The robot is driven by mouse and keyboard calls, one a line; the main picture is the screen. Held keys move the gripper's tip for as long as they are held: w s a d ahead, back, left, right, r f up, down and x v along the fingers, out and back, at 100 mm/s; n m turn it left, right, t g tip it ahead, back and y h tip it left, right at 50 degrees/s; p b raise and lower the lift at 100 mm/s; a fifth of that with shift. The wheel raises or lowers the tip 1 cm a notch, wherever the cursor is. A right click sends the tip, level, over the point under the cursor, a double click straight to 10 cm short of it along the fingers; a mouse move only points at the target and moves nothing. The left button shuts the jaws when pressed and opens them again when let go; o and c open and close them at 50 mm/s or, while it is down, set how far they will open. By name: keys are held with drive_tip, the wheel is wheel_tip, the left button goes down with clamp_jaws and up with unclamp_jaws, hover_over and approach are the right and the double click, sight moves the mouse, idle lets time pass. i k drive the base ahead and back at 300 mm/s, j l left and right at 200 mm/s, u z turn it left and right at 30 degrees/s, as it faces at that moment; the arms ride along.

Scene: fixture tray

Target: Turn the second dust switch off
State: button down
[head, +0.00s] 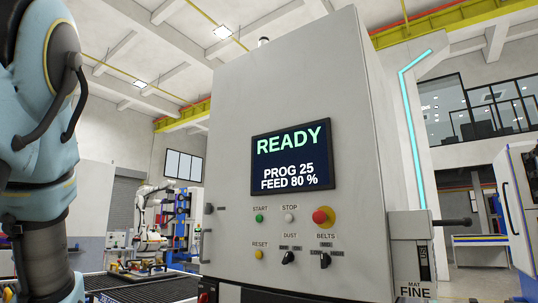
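A tall grey cabinet (225,130) carries a control panel. A black rotary switch (288,258) sits under the label DUST. A similar black rotary switch (325,260) sits to its right under the label BELTS. I see only one switch labelled DUST. The small position markings around both switches are too small to read, so I cannot tell their settings for sure. My arm shows at the left edge, apart from the panel. My gripper is not in view.
Above the switches are a green START button (259,218), a pale STOP button (289,217) and a red emergency knob (322,216) on yellow. A yellow RESET button (259,254) is left of the dust switch. The screen (293,157) reads READY. A black handle (453,222) sticks out at right.

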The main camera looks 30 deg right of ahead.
sight(289, 257)
drive_tip(key=i, duration=0.3)
drive_tip(key=i+j+z, duration=0.1)
drive_tip(key=i+z, duration=0.3)
drive_tip(key=i+j+z, duration=0.2)
drive_tip(key=z, duration=0.2)
drive_tip(key=i, duration=0.1)
